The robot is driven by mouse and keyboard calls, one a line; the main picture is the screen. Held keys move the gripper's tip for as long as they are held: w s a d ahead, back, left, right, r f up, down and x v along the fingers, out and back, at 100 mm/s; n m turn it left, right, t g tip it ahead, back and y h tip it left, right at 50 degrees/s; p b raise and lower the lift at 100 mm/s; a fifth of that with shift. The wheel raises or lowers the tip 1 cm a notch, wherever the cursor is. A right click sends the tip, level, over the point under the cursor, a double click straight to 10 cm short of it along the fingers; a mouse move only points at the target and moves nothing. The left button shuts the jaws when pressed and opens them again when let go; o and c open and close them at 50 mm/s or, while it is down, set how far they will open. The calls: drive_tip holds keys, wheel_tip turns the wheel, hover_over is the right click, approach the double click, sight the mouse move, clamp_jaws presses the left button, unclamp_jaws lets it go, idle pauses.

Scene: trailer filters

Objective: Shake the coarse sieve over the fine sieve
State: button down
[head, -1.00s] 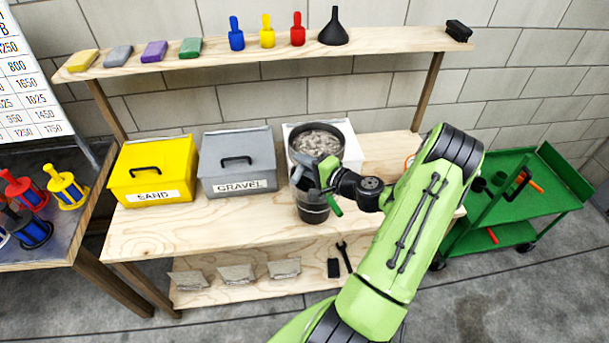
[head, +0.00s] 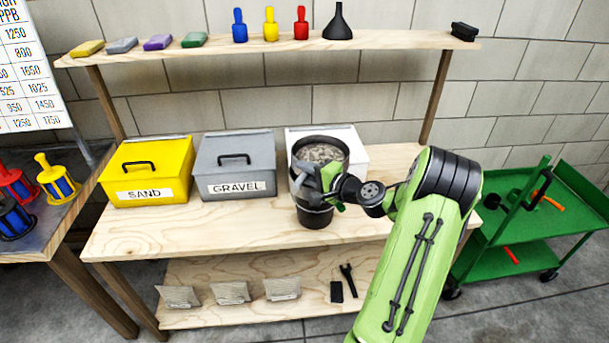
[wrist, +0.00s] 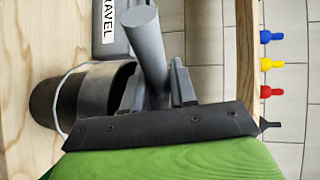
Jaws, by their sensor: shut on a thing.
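The coarse sieve (head: 320,153) is a dark round pan with grey gravel inside, above a black bucket-shaped vessel (head: 314,218) on the workbench. The vessel also shows in the wrist view (wrist: 45,102), with a pale rim or wire around it. I take the fine sieve to be at the vessel's top, but the coarse sieve and gripper hide it. My gripper (head: 328,178) is at the coarse sieve's near right side. In the wrist view my gripper (wrist: 158,92) is shut on a grey cylindrical handle (wrist: 145,45). I cannot tell whether sieve and vessel touch.
A yellow sand box (head: 150,172), a grey gravel box (head: 235,165) and a white box (head: 350,140) stand along the back of the workbench (head: 150,235). A green cart (head: 520,240) is at right. The bench front left is clear.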

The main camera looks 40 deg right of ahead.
drive_tip(key=shift+w+a, duration=0.25)
drive_tip(key=shift+w, duration=0.2)
idle(1.8)
idle(0.3)
wheel_tip(320, 180, up, 5)
drive_tip(key=p, duration=0.4)
drive_tip(key=shift+r, duration=0.2)
drive_tip(key=shift+f, duration=0.1)
